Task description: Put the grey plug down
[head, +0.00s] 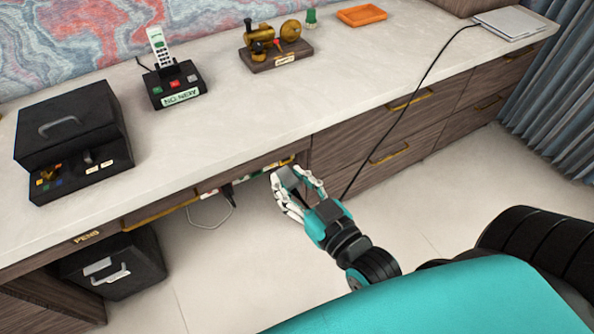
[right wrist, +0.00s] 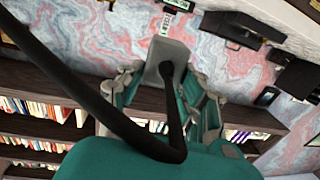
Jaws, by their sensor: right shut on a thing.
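The grey plug (head: 288,179) is between the fingers of my right gripper (head: 290,190), just in front of the desk's front edge. In the right wrist view the grey plug (right wrist: 168,57) shows as a pale grey block between the fingers (right wrist: 163,82). A thick black cable runs from it across the picture. My right gripper is shut on the plug and holds it in the air, close to the socket strip (head: 242,178) under the desk edge. In the head view the fingers hide part of the plug. My left gripper is not in view.
A black plug (head: 227,191) sits at the strip, with a pale cable loop (head: 230,218) below. A thin black cable (head: 425,75) runs from the laptop (head: 510,22) over the desk edge. The desktop (head: 235,125) has free room between the phone base (head: 177,85) and the front edge.

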